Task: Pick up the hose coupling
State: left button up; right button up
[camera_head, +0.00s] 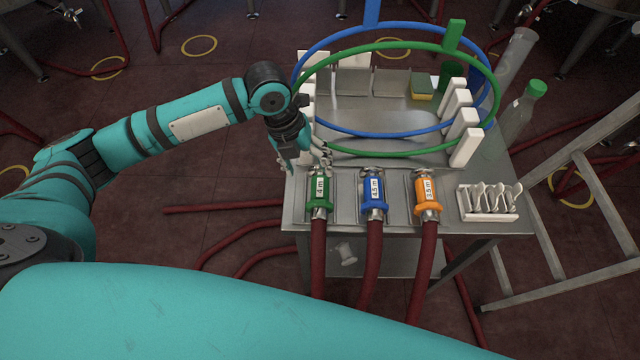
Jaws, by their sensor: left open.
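Three hose couplings lie in a row along the front of the metal table, each on a dark red hose that hangs over the edge. The green coupling (319,201) is at the left, the blue coupling (373,208) in the middle and the orange coupling (427,209) at the right. Each has a white label with a length in metres. My left gripper (307,166) is open, pointing down just behind the green coupling at the table's left side. The picture does not clearly show whether it touches the coupling. My right gripper is not in view.
Blue and green hoops (480,104) rest on white holders (464,147) over the table. Behind are a sponge (421,86) and a bottle (520,112). A ladder (592,200) leans at the right.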

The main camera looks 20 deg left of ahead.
aim_at(318, 186)
pick_arm(q)
jog(key=x, duration=0.4)
jog(key=shift+p, duration=0.3)
jog(key=p+x, duration=0.1)
jog(key=x, duration=0.3)
jog(key=shift+s+d+f+p, duration=0.1)
jog(key=shift+s+f+p, duration=0.1)
jog(key=shift+p, duration=0.15)
jog(key=shift+d+f, duration=0.1)
jog(key=shift+f, duration=0.3)
jog(key=shift+w, duration=0.1)
grip_shut()
